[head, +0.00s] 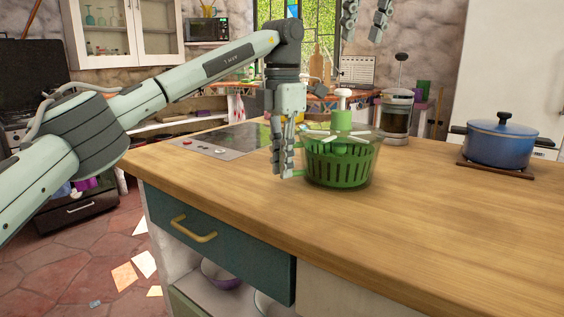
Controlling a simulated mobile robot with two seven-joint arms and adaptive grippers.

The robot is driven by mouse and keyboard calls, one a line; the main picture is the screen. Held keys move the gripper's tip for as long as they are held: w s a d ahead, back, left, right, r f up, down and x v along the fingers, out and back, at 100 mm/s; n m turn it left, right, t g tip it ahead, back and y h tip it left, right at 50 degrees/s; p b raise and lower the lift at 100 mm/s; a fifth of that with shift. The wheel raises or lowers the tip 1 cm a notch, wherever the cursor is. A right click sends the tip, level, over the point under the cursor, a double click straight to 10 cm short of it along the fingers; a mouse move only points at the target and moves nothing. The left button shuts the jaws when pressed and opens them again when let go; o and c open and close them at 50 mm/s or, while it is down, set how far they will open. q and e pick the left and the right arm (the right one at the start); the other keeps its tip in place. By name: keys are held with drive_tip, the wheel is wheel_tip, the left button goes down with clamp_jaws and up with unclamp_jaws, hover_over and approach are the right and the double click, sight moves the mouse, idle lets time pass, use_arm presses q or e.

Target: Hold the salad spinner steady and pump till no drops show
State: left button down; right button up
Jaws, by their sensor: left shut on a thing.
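The salad spinner (340,170) stands upright on the wooden counter, with a green slotted basket inside a clear bowl. On top is a pump (342,118) with a green stem and a white knob, which appears raised. My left gripper (283,165) is shut on the spinner's left side, fingers pointing down, partly covering that edge. My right gripper (362,36) hangs high above and behind the spinner at the top of the picture. Its two fingers are apart with nothing between them, and its arm is out of frame. Drops on the bowl are too small to make out.
A French press (396,115) stands behind the spinner to the right. A blue lidded pot (501,142) sits on a wooden trivet further right. A dark cooktop (222,141) lies to the left. The counter (430,220) in front and to the right is clear.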

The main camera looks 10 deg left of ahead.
drive_tip(key=shift+c, duration=1.3)
drive_tip(key=shift+w+f+m, duration=0.1)
drive_tip(key=shift+w+m, duration=0.1)
drive_tip(key=shift+m, duration=0.1)
drive_tip(key=shift+c, duration=1.2)
drive_tip(key=w+m+y, duration=0.1)
drive_tip(key=m, duration=0.1)
drive_tip(key=w+d+f+m+y, duration=0.1)
drive_tip(key=m+y, duration=0.1)
drive_tip(key=m, duration=0.1)
drive_tip(key=w+f+m+y, duration=0.1)
drive_tip(key=m, duration=0.1)
drive_tip(key=shift+d+f+m+t, duration=0.1)
drive_tip(key=shift+d+m+t, duration=0.05)
drive_tip(key=shift+m+t, duration=0.2)
clamp_jaws()
drive_tip(key=d+m+t+y, duration=0.1)
drive_tip(key=d+m+y, duration=0.2)
drive_tip(key=m, duration=0.7)
drive_tip(key=d+m+t+y, duration=0.2)
drive_tip(key=d+m+y, duration=0.1)
drive_tip(key=m, duration=0.8)
drive_tip(key=shift+s+f+y, duration=0.15)
drive_tip(key=shift+s+y, duration=0.1)
drive_tip(key=shift+y, duration=0.55)
